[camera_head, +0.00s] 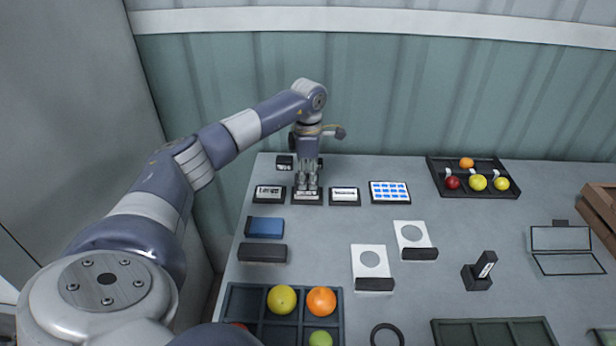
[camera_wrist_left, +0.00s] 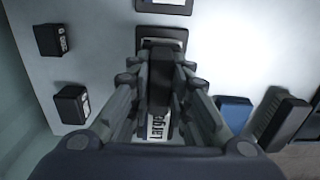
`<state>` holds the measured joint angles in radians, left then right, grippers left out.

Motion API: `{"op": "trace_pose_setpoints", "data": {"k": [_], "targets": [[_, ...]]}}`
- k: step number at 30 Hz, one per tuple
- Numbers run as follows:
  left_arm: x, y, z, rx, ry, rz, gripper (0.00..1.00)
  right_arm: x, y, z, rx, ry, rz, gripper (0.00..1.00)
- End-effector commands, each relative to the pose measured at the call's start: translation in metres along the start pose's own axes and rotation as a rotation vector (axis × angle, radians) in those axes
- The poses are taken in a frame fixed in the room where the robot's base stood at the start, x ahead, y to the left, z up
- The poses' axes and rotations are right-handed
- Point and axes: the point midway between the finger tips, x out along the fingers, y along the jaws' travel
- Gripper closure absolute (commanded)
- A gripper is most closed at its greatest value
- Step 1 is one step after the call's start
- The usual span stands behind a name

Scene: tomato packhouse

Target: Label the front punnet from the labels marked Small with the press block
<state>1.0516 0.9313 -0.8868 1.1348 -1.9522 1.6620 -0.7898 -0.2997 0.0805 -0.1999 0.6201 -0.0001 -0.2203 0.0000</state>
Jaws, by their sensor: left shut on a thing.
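My left gripper (camera_head: 307,188) points down over a dark-based label pad (camera_head: 307,198) in the row at the back left. In the left wrist view its fingers are shut on a dark block (camera_wrist_left: 160,78), which appears to be the press block. The block hides much of the pad below; I cannot tell whether they touch. A pad marked Large (camera_head: 269,193) lies just left of the gripper; another white pad (camera_head: 344,196) lies to the right. I cannot read Small on any pad. I cannot tell which item is the front punnet. My right gripper is out of view.
A sheet of blue labels (camera_head: 390,191) lies right of the pads. A small black block (camera_head: 284,162) stands behind them. Blue (camera_head: 265,227) and dark (camera_head: 262,253) blocks lie in front. A divided fruit tray (camera_head: 232,303) is near; another (camera_head: 440,180) is back right.

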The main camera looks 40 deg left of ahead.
Motion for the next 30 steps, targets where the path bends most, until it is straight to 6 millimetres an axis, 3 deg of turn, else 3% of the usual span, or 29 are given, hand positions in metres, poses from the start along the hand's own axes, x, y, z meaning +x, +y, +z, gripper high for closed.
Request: {"op": "trace_pose_setpoints", "data": {"k": [13,30], "targets": [[-0.002,-0.001,0.000,0.001,0.003,-0.003,0.99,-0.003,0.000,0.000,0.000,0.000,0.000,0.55],[-0.048,0.000,0.000,0.000,0.001,-0.001,0.99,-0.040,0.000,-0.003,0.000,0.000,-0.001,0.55]]}}
